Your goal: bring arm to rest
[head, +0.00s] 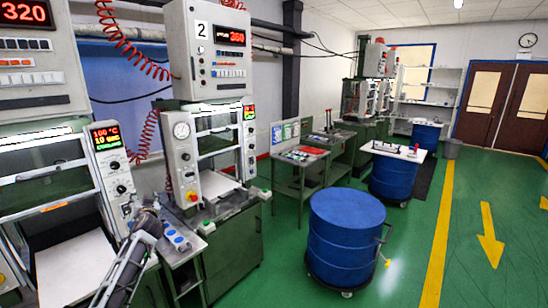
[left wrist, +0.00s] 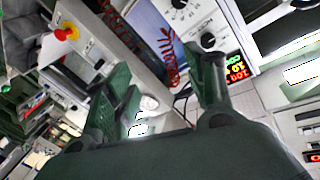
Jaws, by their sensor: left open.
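My left gripper (head: 147,222) is at the lower left of the head view, beside the small side table with blue round items (head: 175,238) and in front of the presses. In the left wrist view its two dark fingers (left wrist: 166,88) are spread apart, with nothing held between them. My left arm comes up from the bottom edge of the head view. My right gripper is not in view.
Two presses with control panels (head: 109,155) stand at the left, close to my left arm. A blue drum on casters (head: 345,240) stands on the green floor at the centre right. Farther back are a work table (head: 300,157) and another blue drum (head: 393,178). The right-hand floor is clear.

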